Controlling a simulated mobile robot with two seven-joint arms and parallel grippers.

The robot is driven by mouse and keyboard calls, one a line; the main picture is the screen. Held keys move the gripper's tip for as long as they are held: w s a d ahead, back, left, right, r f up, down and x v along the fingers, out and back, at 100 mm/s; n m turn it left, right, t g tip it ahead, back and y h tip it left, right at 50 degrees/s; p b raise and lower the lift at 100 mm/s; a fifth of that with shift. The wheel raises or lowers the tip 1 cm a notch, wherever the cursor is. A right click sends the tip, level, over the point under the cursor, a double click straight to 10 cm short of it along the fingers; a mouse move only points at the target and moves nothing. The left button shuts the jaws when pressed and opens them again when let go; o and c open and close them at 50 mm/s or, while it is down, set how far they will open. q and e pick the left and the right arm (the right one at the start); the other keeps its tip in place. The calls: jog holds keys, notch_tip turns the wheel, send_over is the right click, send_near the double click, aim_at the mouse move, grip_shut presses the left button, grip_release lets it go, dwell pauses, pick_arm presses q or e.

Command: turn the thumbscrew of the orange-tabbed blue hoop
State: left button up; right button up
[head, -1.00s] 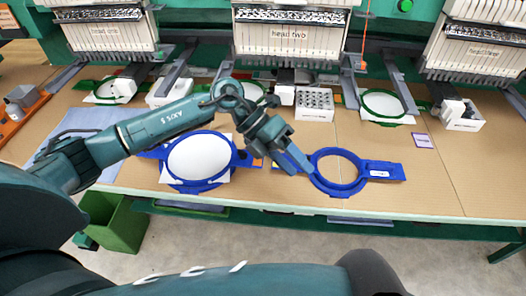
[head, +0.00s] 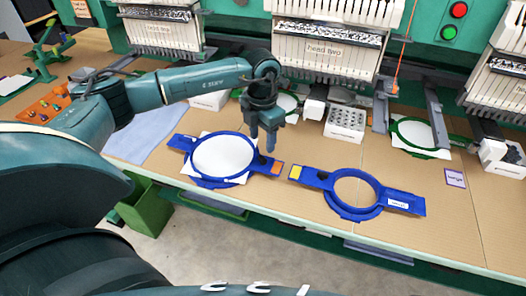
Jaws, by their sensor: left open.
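The orange-tabbed blue hoop (head: 193,166) lies on the table with white fabric (head: 222,157) inside its ring. Its orange tab (head: 278,168) is on the arm at the right end. A dark thumbscrew (head: 262,160) sits between the ring and that tab, partly hidden by my left gripper. My left gripper (head: 263,148) points down just above the thumbscrew; its jaws are open, and I cannot tell whether they touch the screw. My right gripper is out of view.
A second blue hoop (head: 380,203) with a yellow tab (head: 296,172) lies empty to the right. A white tray of bobbins (head: 345,122), a green hoop (head: 420,139) and the embroidery heads (head: 330,50) stand behind. Bare table shows in front of the bobbin tray.

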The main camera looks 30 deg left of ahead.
aim_at(262, 157)
pick_arm(q)
notch_tip(262, 157, down, 6)
jog(key=shift+r+p, duration=0.25)
jog(key=shift+p, duration=0.05)
jog(key=shift+f, duration=0.45)
jog(key=c, duration=1)
